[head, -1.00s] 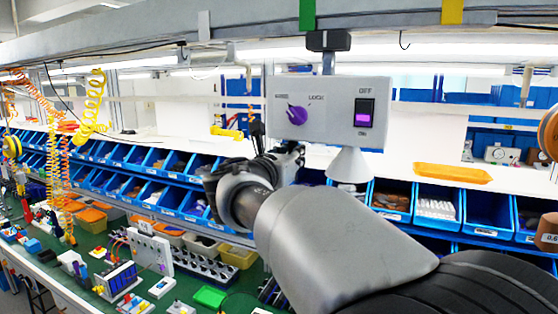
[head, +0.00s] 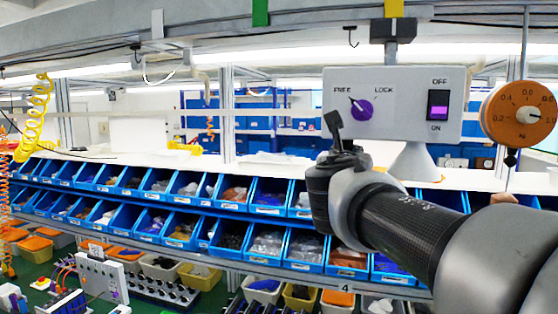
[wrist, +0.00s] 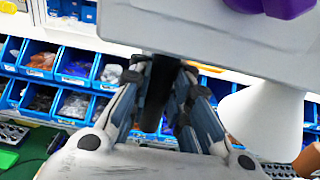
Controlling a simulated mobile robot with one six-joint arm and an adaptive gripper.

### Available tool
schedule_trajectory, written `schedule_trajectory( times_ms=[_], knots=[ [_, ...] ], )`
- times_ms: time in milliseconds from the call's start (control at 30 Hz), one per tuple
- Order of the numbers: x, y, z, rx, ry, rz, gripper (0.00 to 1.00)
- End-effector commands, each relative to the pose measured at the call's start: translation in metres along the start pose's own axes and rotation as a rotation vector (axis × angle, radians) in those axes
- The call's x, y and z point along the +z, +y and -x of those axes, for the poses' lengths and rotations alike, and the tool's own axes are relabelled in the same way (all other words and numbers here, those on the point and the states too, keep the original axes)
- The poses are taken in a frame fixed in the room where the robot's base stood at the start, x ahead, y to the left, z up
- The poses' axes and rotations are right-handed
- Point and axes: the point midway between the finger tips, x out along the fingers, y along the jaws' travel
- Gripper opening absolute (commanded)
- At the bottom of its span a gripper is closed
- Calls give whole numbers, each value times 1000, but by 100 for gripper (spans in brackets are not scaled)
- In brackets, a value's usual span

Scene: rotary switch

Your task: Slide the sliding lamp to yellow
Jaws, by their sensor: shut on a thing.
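The sliding lamp is a grey box (head: 395,128) with a white cone shade (head: 415,162), hanging from the overhead rail by a dark hanger (head: 394,32). The hanger is right under the yellow marker (head: 394,8). The green marker (head: 260,12) is farther left. The box's purple knob (head: 362,110) points up-left to FREE; a switch (head: 438,104) is on its right. My gripper (head: 334,135) is at the box's lower left. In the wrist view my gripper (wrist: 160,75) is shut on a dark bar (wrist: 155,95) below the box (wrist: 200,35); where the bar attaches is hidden.
An orange round dial (head: 522,112) hangs close to the right of the box. A white marker (head: 157,23) is on the rail at left. Blue bins (head: 205,185) line the shelf behind and below. A yellow coiled hose (head: 37,115) hangs at far left.

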Motion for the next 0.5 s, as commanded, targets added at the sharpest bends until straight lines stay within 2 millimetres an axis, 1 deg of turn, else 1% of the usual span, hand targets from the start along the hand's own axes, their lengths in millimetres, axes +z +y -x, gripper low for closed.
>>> schedule_trajectory(
  times_ms=[33, 300, 333, 500],
  knots=[
    [1, -3, 0, -6, -2, 0, 0],
    [1, -4, 0, -8, -2, 1, 0],
    [1, -4, 0, -8, -2, 1, 18],
    [1, -4, 0, -8, -2, 0, 30]
  ],
)
